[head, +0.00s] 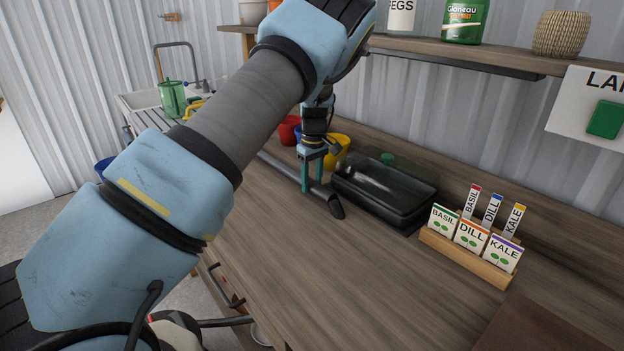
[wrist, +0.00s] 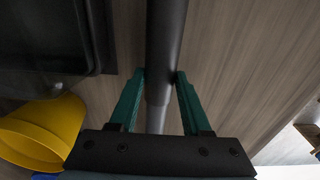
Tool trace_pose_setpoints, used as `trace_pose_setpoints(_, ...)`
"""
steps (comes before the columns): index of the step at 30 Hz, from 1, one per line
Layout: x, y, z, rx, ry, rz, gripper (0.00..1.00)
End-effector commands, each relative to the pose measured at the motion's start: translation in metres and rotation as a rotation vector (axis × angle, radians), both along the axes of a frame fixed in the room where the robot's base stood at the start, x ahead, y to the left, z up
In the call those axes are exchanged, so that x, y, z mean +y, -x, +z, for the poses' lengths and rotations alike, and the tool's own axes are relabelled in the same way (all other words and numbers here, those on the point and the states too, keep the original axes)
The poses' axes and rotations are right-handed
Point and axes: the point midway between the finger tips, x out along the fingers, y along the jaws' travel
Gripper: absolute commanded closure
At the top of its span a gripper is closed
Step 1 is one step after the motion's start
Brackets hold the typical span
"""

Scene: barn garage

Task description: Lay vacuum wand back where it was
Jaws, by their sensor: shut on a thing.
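The vacuum wand is a dark grey tube (head: 273,162) with an angled black end piece, low at the wooden bench top in the head view. In the wrist view the wand (wrist: 166,40) runs up the middle between the fingers. My gripper (head: 311,188) points down with teal fingers on either side of the wand, shut on it near its angled end. In the wrist view the fingertips of my gripper (wrist: 161,76) touch both sides of the tube. I cannot tell whether the wand rests on the bench or is just above it. My arm hides part of its far length.
A black tray (head: 400,208) stands close right of the wand. A yellow pot (head: 338,147) and red pot (head: 290,130) are behind. A seed-packet rack (head: 465,257) stands further right. The bench top (head: 290,260) in front is clear. A shelf (head: 430,52) runs above.

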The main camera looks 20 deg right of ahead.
Motion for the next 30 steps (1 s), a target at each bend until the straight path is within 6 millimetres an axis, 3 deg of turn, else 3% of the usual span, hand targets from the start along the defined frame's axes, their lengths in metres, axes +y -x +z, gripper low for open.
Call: trace_pose_setpoints(30, 0.0, -0.001, -0.011, -0.002, 0.0, 0.0, 1.0)
